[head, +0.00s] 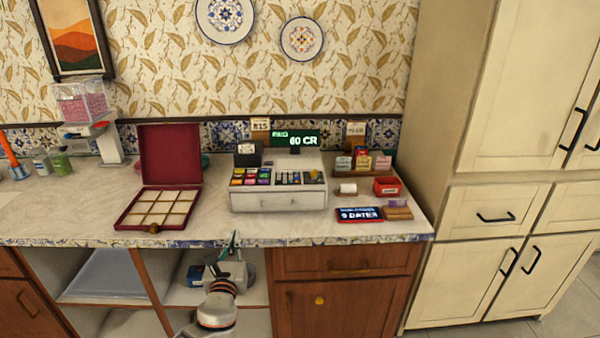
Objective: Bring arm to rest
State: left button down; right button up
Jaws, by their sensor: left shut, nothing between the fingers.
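My left gripper (233,240) shows at the bottom centre of the head view, its fingers together and nothing held between them. It points up in the picture and overlaps the counter's front edge, with an open shelf behind it. My left arm's white and dark wrist with an orange ring shows just below it. Whether the fingertips touch the counter edge, I cannot tell; they look apart from the things on top. My right gripper is not in view.
The counter (250,232) holds an open red box (168,186) with an empty-looking grid, a white cash register (278,198), and a blue display (358,214). A dark-red container (387,186) stands at right. Cream cabinets (478,200) rise at far right.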

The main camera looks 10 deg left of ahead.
pick_arm(q)
jog(key=s+d+f+n+g+h, duration=0.2)
jog(key=s+d+f+n, duration=0.1)
jog(key=s+f+n, duration=0.3)
jog(key=s+d+f+n+g+h, duration=0.2)
jog(key=s+d+f+n, duration=0.1)
jog(key=s+f+n, duration=0.4)
jog(key=s+d+f+n+g+h, duration=0.1)
jog(key=s+d+f+n+h, duration=0.1)
jog(key=s+n, duration=0.5)
jog(key=s+d+f+n+g+h, duration=0.1)
jog(key=s+d+f+n, duration=0.3)
jog(key=s+d+n, duration=0.2)
jog(key=s+n, duration=0.2)
jog(key=s, duration=0.2)
jog(key=shift+s+f+g+h, duration=0.3)
jog(key=shift+s+f+h, duration=0.1)
